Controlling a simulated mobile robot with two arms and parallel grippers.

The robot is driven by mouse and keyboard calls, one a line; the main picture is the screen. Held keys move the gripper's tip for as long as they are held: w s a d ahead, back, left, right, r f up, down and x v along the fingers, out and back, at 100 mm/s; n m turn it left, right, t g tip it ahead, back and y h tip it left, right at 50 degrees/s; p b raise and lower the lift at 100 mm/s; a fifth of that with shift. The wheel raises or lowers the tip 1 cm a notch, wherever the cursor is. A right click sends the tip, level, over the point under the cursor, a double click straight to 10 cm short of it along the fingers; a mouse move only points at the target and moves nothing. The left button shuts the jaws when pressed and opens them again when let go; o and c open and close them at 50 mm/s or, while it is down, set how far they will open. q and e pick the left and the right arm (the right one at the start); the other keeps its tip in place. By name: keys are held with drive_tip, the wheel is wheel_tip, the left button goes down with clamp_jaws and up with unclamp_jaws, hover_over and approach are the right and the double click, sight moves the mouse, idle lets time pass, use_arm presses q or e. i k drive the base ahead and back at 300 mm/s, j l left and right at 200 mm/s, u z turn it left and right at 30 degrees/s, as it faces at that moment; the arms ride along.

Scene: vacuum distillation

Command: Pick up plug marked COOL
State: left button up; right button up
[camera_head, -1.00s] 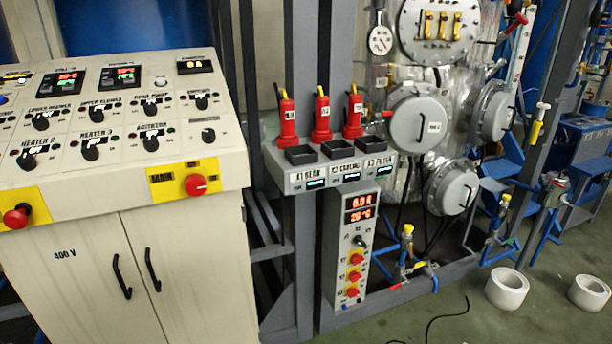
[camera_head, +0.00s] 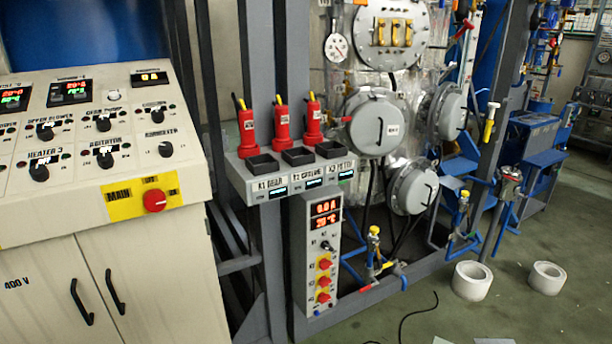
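Three red plugs stand upright in a row behind the socket strip (camera_head: 290,185). They are the left plug (camera_head: 249,131), the middle plug (camera_head: 282,126) and the right plug (camera_head: 313,122). Each has a small white label that is too small to read for certain, so I cannot tell by its label which is COOL. In front of them are three dark square sockets: left (camera_head: 262,164), middle (camera_head: 298,156) and right (camera_head: 335,149). They look empty. The strip's label under the middle socket seems to read X2 COOLING. Neither of my grippers shows.
A cream control cabinet (camera_head: 100,225) stands close on the left. Below the strip is a grey box (camera_head: 318,255) with red knobs and displays. Steel vessels and pipes stand behind on the right. White rolls (camera_head: 472,280) and a black cable (camera_head: 415,312) lie on the floor.

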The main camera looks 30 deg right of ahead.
sight(281, 113)
drive_tip(key=i+z, duration=0.1)
drive_tip(key=z, duration=0.3)
drive_tip(key=l+z, duration=0.25)
drive_tip(key=z, duration=0.2)
drive_tip(key=l+z, duration=0.2)
drive_tip(key=z, duration=0.25)
drive_tip(key=l+z, duration=0.25)
drive_tip(key=z, duration=0.2)
drive_tip(key=i+j, duration=0.05)
